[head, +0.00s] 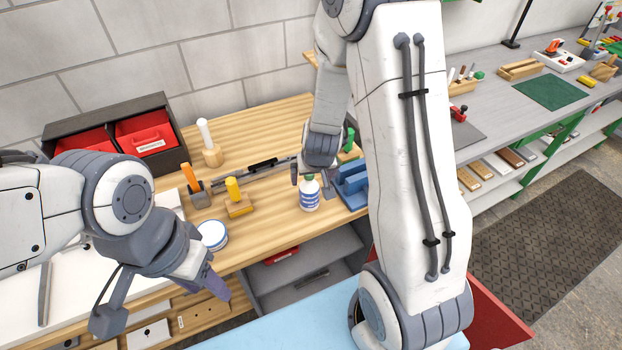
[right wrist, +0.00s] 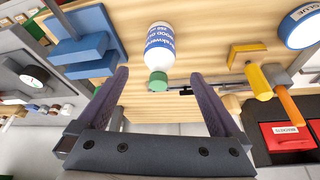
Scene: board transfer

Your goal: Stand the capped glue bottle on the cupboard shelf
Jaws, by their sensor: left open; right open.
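The glue bottle (head: 310,198) is white with a blue-striped label and a green cap, upright near the front edge of the wooden bench. In the right wrist view the bottle (right wrist: 160,42) appears upside down, its cap (right wrist: 157,82) between the open fingers in the picture. My right gripper (head: 308,172) is open at the bottle's top, partly hidden by its own arm; the right wrist view shows the gripper (right wrist: 164,76) holding nothing. My left gripper (head: 213,284) is open and empty in front of the bench. The grey cupboard shelf (head: 335,262) lies under the benchtop.
A blue block-like stand (head: 352,185) is close right of the bottle. A round glue tub (head: 212,235), a yellow-handled tool (head: 236,200) and a black bin with red boxes (head: 85,128) are left of it. A red item (head: 282,256) and a dark tool occupy part of the cupboard.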

